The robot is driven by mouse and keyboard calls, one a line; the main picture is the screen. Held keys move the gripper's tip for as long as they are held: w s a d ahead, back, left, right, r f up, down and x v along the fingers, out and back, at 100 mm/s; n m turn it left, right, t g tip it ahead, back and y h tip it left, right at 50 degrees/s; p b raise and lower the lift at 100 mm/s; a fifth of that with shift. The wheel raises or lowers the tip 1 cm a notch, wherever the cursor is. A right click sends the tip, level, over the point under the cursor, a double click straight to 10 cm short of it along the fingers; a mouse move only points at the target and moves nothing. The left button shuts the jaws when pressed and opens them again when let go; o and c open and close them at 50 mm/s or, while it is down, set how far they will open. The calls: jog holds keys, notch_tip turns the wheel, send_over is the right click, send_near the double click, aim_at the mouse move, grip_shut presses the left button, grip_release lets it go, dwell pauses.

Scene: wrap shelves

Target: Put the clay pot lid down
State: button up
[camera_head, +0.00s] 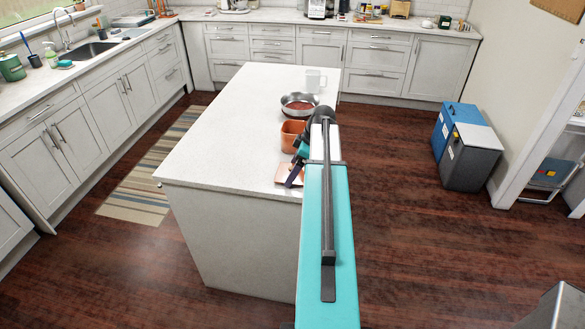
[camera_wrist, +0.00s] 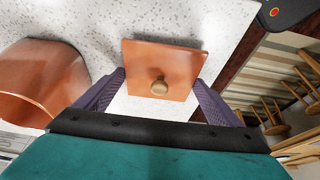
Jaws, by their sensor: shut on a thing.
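The clay pot lid (camera_wrist: 163,68) is a square orange-brown plate with a small tan knob. In the wrist view it sits between the two purple fingers of my gripper (camera_wrist: 158,84), which is shut on it. In the head view the lid (camera_head: 287,176) shows at the near end of the white island, with my gripper (camera_head: 296,172) over it and partly hiding it. I cannot tell whether the lid touches the counter. The orange clay pot (camera_head: 291,134) stands just beyond; it also shows at left in the wrist view (camera_wrist: 42,85), apart from the lid.
A metal pan (camera_head: 299,109) with reddish contents and a clear pitcher (camera_head: 315,81) stand farther back on the island (camera_head: 215,145). The island top left of the pot is bare. Its near edge is close to the lid. Wooden stools (camera_wrist: 270,115) show below in the wrist view.

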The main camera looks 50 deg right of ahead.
jog(key=shift+f, duration=0.2)
jog(key=o, duration=0.9)
jog(key=shift+r, duration=0.2)
jog(key=b+v, duration=0.3)
jog(key=v, duration=0.9)
jog(key=shift+w, duration=0.15)
dwell(0.6)
jog(key=shift+f, duration=0.1)
